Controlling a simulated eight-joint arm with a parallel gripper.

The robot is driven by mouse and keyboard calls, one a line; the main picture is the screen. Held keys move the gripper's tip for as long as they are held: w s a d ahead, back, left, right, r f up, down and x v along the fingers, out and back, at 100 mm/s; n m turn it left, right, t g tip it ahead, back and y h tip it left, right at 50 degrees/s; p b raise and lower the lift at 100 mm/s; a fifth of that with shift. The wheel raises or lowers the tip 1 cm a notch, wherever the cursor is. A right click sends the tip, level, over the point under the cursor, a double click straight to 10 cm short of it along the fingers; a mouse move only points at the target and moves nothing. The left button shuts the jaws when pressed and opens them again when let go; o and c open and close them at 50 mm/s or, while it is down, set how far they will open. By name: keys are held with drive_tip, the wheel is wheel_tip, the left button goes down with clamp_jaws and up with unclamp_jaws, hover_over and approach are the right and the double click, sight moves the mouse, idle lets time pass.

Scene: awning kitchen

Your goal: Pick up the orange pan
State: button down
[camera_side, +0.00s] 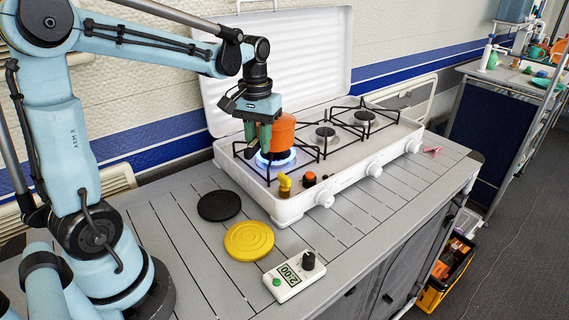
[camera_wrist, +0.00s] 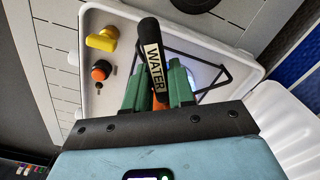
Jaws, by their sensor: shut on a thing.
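The orange pan (camera_side: 285,130) is at the left burner of the white stove (camera_side: 345,166), above a lit blue flame (camera_side: 276,160). It looks tilted up against my gripper. I cannot tell whether it touches the grate. My gripper (camera_side: 259,140) points down at the pan's left side. In the wrist view, the green fingers of my gripper (camera_wrist: 160,92) are shut on the pan's black handle (camera_wrist: 153,55), which carries a "WATER" label. Only a sliver of the orange body shows between the fingers there; my gripper hides the rest.
Black wire grates stand around the burners. A yellow knob (camera_side: 284,182) and an orange knob (camera_side: 309,178) are at the stove's front left. A black disc (camera_side: 219,205), a yellow disc (camera_side: 249,241) and a white timer (camera_side: 294,276) lie on the slatted counter. The open stove lid (camera_side: 300,60) stands behind.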

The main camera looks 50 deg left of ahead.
drive_tip(key=shift+r, duration=0.15)
drive_tip(key=shift+r, duration=2.85)
